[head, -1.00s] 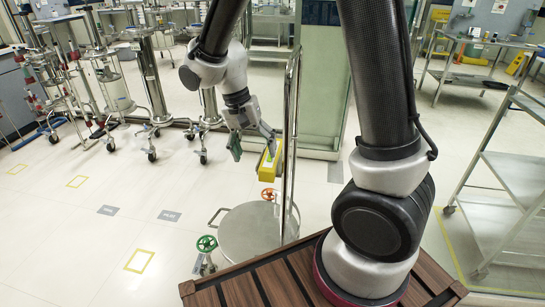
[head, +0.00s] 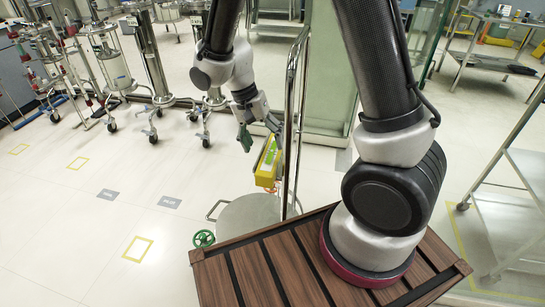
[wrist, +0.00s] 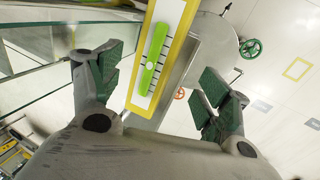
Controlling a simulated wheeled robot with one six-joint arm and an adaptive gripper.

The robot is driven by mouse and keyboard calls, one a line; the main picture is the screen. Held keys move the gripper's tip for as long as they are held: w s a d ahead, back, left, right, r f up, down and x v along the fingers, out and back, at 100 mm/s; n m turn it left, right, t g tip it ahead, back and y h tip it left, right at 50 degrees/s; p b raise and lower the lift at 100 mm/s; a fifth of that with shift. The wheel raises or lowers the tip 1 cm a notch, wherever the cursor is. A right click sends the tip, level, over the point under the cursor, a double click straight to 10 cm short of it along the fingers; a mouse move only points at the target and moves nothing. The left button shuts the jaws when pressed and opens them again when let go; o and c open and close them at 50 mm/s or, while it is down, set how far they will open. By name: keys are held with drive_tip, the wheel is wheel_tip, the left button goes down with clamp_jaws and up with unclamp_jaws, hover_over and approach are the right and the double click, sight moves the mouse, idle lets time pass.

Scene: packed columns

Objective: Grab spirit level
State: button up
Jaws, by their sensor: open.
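The spirit level looks to be the bright green bar (wrist: 155,55) with a pale round spot, lying on a white panel with dark tick marks inside a yellow-rimmed tray (wrist: 185,38). The head view shows the green bar small (head: 270,156) in the yellow tray (head: 264,179), beside an upright metal pole. My gripper (wrist: 158,82) is open, its green-padded fingers on either side of the bar in the wrist view. In the head view my gripper (head: 258,131) is just above the tray's far end. I cannot tell its exact height above the bar.
The metal pole (head: 290,135) stands close right of the tray. A round metal lid (head: 248,214) is below, with a green handwheel (head: 204,239) beside it; an orange handwheel (wrist: 180,94) shows in the wrist view. Glass panels (head: 330,75) stand behind.

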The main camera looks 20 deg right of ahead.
sight(270, 152)
drive_tip(key=x, duration=0.4)
drive_tip(key=shift+s+d+f, duration=0.15)
drive_tip(key=shift+d, duration=0.15)
drive_tip(key=c, duration=1.6)
